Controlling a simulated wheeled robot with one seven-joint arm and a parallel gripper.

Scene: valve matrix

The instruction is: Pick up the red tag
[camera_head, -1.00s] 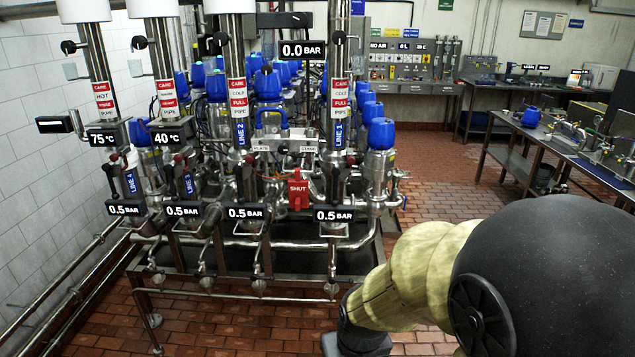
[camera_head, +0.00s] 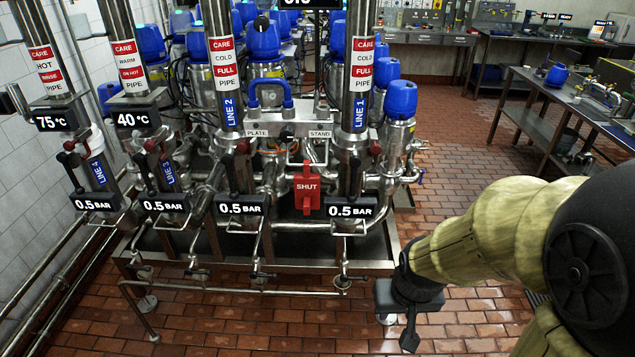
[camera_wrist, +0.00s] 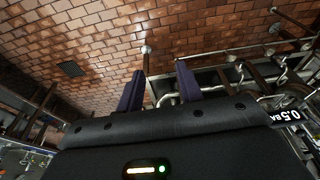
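The red tag (camera_head: 307,187), marked SHUT, hangs upright on the front of the valve stand, between the LINE 2 and LINE 1 pipes. It sits below the PLATE and STAND labels, between two 0.5 BAR displays. My gripper (camera_head: 410,338) is low at the right, in front of the stand, well below and to the right of the tag. In the wrist view its two dark fingers (camera_wrist: 159,82) are apart, with only background between them. The tag does not show in the wrist view.
The valve stand (camera_head: 330,262) has pipes, black-handled valves and a low front rail (camera_head: 230,290). A bench (camera_head: 560,105) with tools stands at the right. The tiled floor (camera_head: 470,140) is clear between stand and bench. A white tiled wall is at the left.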

